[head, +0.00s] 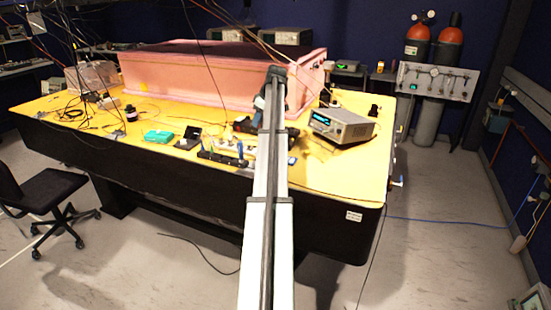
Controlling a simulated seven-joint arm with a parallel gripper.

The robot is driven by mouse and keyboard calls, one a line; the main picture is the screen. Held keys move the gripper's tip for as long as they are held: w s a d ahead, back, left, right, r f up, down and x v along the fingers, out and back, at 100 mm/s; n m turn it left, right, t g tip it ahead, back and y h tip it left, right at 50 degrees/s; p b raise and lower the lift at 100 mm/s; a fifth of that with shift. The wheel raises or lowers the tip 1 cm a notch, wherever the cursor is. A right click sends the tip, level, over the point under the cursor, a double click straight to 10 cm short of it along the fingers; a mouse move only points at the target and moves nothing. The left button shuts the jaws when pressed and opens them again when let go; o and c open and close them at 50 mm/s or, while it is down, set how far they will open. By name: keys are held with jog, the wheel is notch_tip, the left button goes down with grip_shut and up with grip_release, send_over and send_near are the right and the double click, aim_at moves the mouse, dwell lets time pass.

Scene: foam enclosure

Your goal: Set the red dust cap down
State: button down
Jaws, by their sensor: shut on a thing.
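My arm rises from the bottom centre over the front edge of the yellow table (352,178) and hides what lies behind it. The fingers of my gripper cannot be made out; they seem hidden behind the arm. Dark parts show beside the arm's far end, and I cannot tell whether they belong to my wrist. I cannot make out the red dust cap anywhere in the head view.
A pink foam enclosure (175,88) stands at the table's back. A grey instrument (341,126) sits right of my arm. A green box (158,136), a black open case (189,138) and a black strip (221,159) lie left of it. The table's front right is mostly clear.

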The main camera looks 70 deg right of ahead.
jog(key=s+m, duration=0.1)
jog(key=s, duration=0.6)
jog(key=n, duration=0.1)
send_over(291, 174)
jog(key=shift+f, duration=5.9)
jog(key=shift+f, duration=0.1)
jog(key=c, duration=0.9)
grip_release()
